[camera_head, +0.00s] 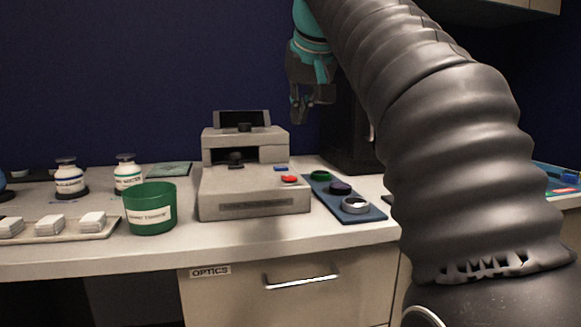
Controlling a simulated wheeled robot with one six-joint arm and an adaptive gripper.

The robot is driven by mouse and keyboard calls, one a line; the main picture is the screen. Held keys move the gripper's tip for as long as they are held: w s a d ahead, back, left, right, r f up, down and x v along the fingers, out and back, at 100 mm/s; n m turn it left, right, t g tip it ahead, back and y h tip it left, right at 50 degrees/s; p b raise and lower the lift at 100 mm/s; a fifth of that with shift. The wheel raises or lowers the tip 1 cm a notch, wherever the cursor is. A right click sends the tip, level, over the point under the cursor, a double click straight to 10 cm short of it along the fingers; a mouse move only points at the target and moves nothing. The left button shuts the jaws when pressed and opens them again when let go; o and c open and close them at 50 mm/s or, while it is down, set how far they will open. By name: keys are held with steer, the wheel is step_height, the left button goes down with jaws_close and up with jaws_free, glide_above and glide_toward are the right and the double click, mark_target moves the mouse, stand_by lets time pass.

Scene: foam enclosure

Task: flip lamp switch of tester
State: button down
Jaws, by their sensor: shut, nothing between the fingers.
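The tester, a grey boxy instrument (254,188), stands on the counter near the middle. It has a red button (289,179), a blue button (281,168), a black knob (236,159) in its opening, and a dark tilted panel (243,118) on top. I cannot tell which part is the lamp switch. My gripper (298,121) hangs from the teal wrist, above and behind the tester's right side, clear of it. Its fingers point down, shut and empty.
A blue tray (372,214) with several round parts lies right of the tester. A green cup (151,208), labelled bottles (70,179) and a tray of white blocks (103,233) stand left. A dark box (349,150) stands behind. My arm covers the right side.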

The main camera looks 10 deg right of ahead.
steer(key=b, duration=0.2)
glide_above(290, 177)
steer(key=s, duration=0.2)
step_height(290, 177, down, 8)
steer(key=shift+w+f, duration=0.1)
steer(key=shift+s+f, duration=0.25)
steer(key=shift+f, duration=0.9)
steer(key=shift+f+b, duration=0.35)
steer(key=shift+f, duration=0.35)
